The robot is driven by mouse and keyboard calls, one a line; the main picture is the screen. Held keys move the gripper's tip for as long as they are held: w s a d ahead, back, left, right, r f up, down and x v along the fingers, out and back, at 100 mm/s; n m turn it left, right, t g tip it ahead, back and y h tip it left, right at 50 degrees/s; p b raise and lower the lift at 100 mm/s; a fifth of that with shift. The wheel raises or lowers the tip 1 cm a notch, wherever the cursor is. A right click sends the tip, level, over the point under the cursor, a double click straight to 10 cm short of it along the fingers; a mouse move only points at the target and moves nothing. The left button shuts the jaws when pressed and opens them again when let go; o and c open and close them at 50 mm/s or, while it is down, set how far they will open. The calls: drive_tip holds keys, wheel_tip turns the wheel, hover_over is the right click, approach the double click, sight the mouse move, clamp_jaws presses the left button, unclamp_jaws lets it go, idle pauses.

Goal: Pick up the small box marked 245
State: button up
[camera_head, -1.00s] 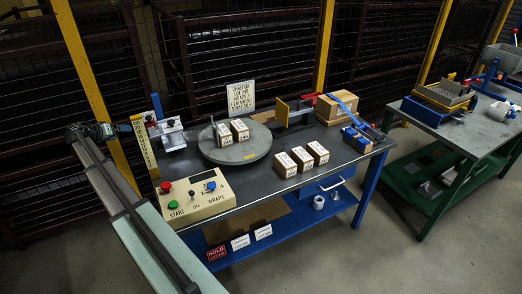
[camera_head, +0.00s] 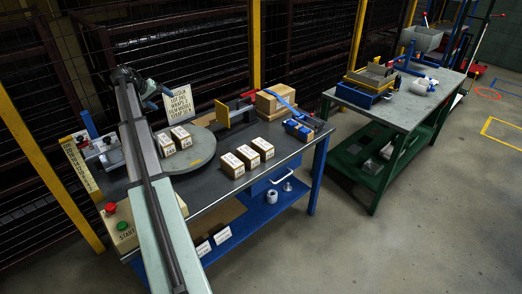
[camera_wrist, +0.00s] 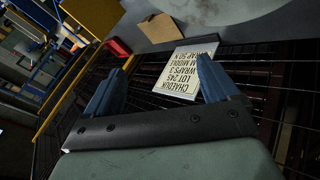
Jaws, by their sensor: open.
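Several small brown boxes with white labels show in the head view. Two boxes, a left one (camera_head: 167,146) and a right one (camera_head: 181,138), stand on the round grey turntable (camera_head: 203,165). Three more stand in a row on the dark bench top: a near one (camera_head: 231,166), a middle one (camera_head: 247,157) and a far one (camera_head: 262,149). Their labels are too small to read, so I cannot tell which is 245. My gripper (camera_wrist: 160,64) shows in the wrist view, its blue fingers apart and empty. No small box is visible between them.
A printed sign (camera_head: 178,104) stands behind the turntable, also visible in the wrist view (camera_wrist: 187,70). A larger carton (camera_head: 275,103), a yellow plate (camera_head: 222,113) and blue tools (camera_head: 298,130) stand behind the row. My arm covers part of the control box (camera_head: 122,232). Bare bench lies around the row.

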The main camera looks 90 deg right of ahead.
drive_tip(key=s+d+f+n+t+y, duration=0.1)
drive_tip(key=s+f+y, duration=0.15)
drive_tip(key=s, duration=0.95)
drive_tip(key=s+d+f+n+y, duration=0.1)
drive_tip(key=s+f+y, duration=0.15)
drive_tip(key=s, duration=0.95)
drive_tip(key=n+t+y, duration=0.2)
drive_tip(key=t, duration=0.1)
hover_over(263, 144)
wheel_tip(263, 144, down, 4)
drive_tip(key=f, duration=0.5)
drive_tip(key=w+f, duration=0.1)
drive_tip(key=f, duration=0.1)
drive_tip(key=shift+d+f, duration=0.15)
drive_tip(key=shift+f, duration=0.2)
drive_tip(key=shift+s+f, duration=0.2)
drive_tip(key=shift+f, duration=1.1)
drive_tip(key=shift+s+f, duration=0.2)
drive_tip(key=shift+f, duration=1.1)
drive_tip(key=shift+c, duration=0.4)
drive_tip(key=c, duration=1.2)
